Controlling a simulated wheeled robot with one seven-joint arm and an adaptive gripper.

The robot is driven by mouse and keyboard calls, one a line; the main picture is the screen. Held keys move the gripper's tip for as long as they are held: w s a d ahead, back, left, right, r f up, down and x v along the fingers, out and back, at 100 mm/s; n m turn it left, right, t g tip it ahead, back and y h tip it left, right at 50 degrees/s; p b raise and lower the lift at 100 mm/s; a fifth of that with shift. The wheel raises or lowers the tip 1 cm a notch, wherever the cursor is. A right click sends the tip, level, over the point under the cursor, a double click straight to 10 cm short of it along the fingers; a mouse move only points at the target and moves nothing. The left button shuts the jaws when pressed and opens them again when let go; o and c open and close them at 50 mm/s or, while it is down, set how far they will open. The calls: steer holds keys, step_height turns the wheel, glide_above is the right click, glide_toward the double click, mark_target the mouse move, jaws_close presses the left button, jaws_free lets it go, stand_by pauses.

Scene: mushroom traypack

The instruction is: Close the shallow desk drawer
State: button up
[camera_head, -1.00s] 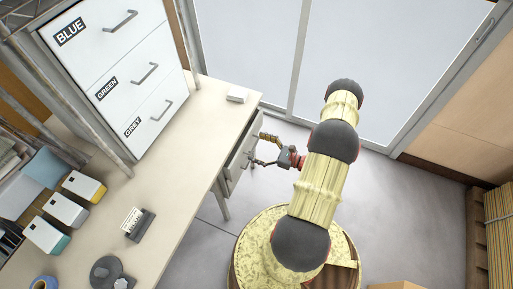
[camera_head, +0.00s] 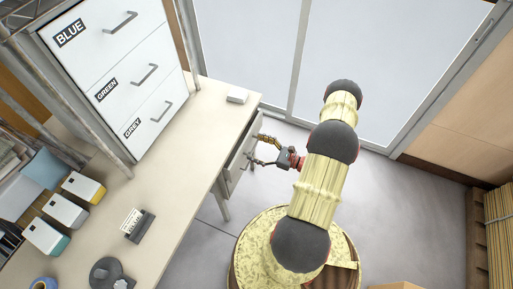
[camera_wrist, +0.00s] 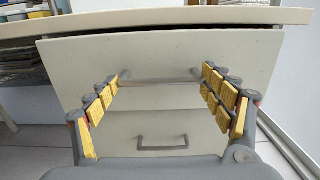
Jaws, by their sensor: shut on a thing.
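The upper desk drawer (camera_wrist: 160,55) has a pale front with a grey bar handle (camera_wrist: 160,79) in the wrist view. A dark gap shows between its top edge and the desktop, so it stands slightly out. In the head view my gripper (camera_head: 257,150) is at the drawer front (camera_head: 243,146) under the desk's right edge. The exact finger contact is hard to see there.
A lower drawer with its own handle (camera_wrist: 162,144) is below. The desktop (camera_head: 190,165) carries a white cabinet (camera_head: 115,65) labelled BLUE, GREEN and GREY, a small white box (camera_head: 237,96) and several desk items. Glass doors stand behind; bare floor lies around the desk's right side.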

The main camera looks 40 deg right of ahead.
mark_target(248, 144)
steer(key=c, duration=0.6)
steer(key=shift+o, duration=0.2)
steer(key=shift+x, duration=1.4)
steer(key=shift+o, duration=0.3)
steer(key=shift+w+a+r, duration=0.1)
steer(key=shift+w+a, duration=0.05)
steer(key=shift+w, duration=0.55)
steer(key=o, duration=1.3)
steer(key=shift+w, duration=0.1)
steer(key=shift+c, duration=0.2)
steer(key=shift+o, duration=1.2)
steer(key=shift+w+a, duration=0.15)
steer(key=shift+a, duration=0.05)
steer(key=shift+o, duration=0.4)
steer(key=shift+s+d, duration=0.1)
steer(key=shift+s, duration=0.15)
steer(key=v, duration=1.1)
steer(key=shift+s, duration=0.35)
